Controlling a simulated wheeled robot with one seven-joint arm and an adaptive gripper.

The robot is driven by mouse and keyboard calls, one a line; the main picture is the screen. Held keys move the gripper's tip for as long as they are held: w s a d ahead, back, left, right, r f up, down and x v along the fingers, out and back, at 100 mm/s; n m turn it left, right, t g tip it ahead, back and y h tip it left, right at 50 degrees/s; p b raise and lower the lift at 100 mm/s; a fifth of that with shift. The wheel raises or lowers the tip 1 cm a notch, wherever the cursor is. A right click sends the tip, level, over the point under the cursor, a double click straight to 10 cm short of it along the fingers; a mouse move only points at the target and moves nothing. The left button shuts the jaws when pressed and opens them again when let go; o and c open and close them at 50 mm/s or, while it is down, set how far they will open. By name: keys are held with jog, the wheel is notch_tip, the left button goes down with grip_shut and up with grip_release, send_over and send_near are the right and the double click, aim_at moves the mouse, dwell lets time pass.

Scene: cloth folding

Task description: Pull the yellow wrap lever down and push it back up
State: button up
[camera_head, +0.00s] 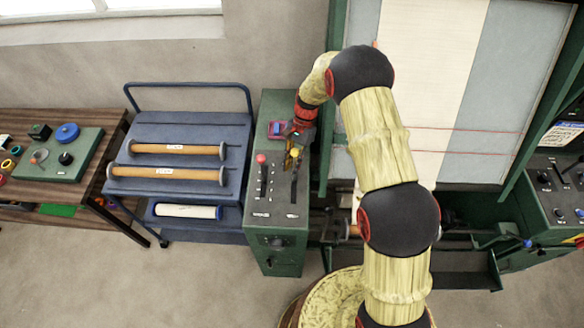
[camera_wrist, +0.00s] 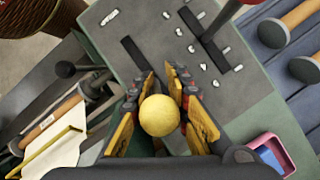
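The yellow wrap lever has a round yellow knob (camera_head: 295,152) and stands on the sloped top of a green and grey control console (camera_head: 268,215). Its black slot runs toward the console's front. In the wrist view the knob (camera_wrist: 160,115) sits between the two fingers of my gripper (camera_wrist: 162,85), close to both. The fingers are apart, one on each side of it. I cannot tell whether they press on it. The lever's shaft is mostly hidden behind the knob. In the head view my gripper (camera_head: 297,134) is at the knob, on its far side.
A red-knobbed lever (camera_head: 261,159) stands in a slot left of the yellow one. A pink-rimmed tray (camera_head: 277,129) lies at the console's back. A blue cart (camera_head: 226,131) with wooden rollers stands left. The loom frame (camera_head: 334,95) is close on the right.

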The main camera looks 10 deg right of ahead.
jog(key=o, duration=0.3)
jog(key=shift+d+f, duration=0.1)
jog(key=shift+f, duration=0.05)
jog(key=shift+s, duration=0.15)
jog(key=v, duration=1.2)
